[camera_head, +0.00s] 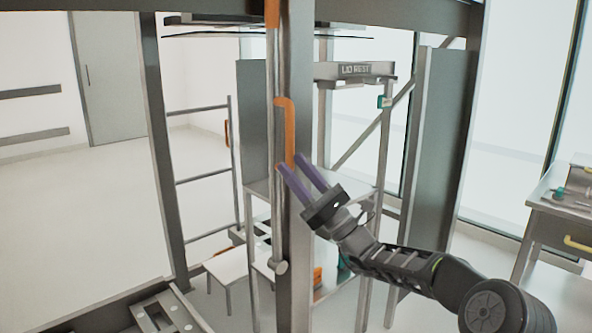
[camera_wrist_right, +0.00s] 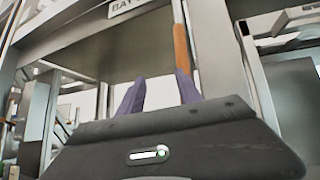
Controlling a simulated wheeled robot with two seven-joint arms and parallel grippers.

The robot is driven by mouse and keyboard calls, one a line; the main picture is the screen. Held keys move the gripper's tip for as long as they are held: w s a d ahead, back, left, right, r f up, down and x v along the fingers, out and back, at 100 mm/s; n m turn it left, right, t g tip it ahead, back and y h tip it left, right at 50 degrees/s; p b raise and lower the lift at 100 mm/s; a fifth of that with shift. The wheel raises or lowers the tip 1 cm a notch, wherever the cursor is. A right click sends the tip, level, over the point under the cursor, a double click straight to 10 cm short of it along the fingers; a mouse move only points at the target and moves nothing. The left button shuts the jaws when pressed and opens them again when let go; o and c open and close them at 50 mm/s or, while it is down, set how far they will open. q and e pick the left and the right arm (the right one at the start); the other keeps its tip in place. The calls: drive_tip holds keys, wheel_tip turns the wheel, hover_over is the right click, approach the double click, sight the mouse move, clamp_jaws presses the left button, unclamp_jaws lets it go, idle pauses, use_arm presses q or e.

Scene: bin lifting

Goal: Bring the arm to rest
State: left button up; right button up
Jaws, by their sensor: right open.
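My right gripper (camera_head: 303,178) is in the middle of the head view, on my right arm, which comes in from the lower right. Its two purple fingers are apart, with nothing visible between them. The fingers point up and to the left, in front of a grey upright post with an orange handle (camera_head: 290,125). I cannot tell whether they touch the post. In the right wrist view the purple fingers (camera_wrist_right: 158,92) are spread, and an orange strip (camera_wrist_right: 181,48) shows just behind the right finger. My left gripper is in neither view.
A grey metal frame with a vertical pole (camera_head: 277,215) stands close around the gripper. A labelled shelf box (camera_head: 355,70) is behind it. A workbench with a drawer (camera_head: 556,235) is at the right. Open floor (camera_head: 90,215) lies to the left, beyond the frame.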

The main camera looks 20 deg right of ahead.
drive_tip(key=a+f+n+g+h+p, duration=0.15)
drive_tip(key=a+f+g, duration=0.25)
drive_tip(key=a+f, duration=0.4)
drive_tip(key=a+f+n+g+p, duration=0.15)
drive_tip(key=a+f+g, duration=0.3)
drive_tip(key=f, duration=0.65)
drive_tip(key=s+a+f+n+g+h+p, duration=0.1)
drive_tip(key=s+a+f+n+g, duration=0.2)
drive_tip(key=f, duration=0.5)
drive_tip(key=s+a+f+n+g+h, duration=0.1)
drive_tip(key=s+a+f+g+h, duration=0.15)
drive_tip(key=s+a+f, duration=0.5)
drive_tip(key=s+d+f+n+g+h+p, duration=0.1)
drive_tip(key=s+f+n+g+h+p, duration=0.35)
drive_tip(key=s+f, duration=1)
drive_tip(key=s+d+f+n+h+p, duration=0.1)
drive_tip(key=s+f+n, duration=0.2)
drive_tip(key=s+n, duration=0.3)
drive_tip(key=s+d+f+n+g+h+p, duration=0.1)
drive_tip(key=s+f+n+h, duration=0.1)
drive_tip(key=s+n, duration=0.5)
drive_tip(key=shift+s+d+f, duration=0.15)
drive_tip(key=shift+s+f, duration=0.45)
drive_tip(key=shift+s, duration=0.55)
drive_tip(key=shift+c, duration=0.5)
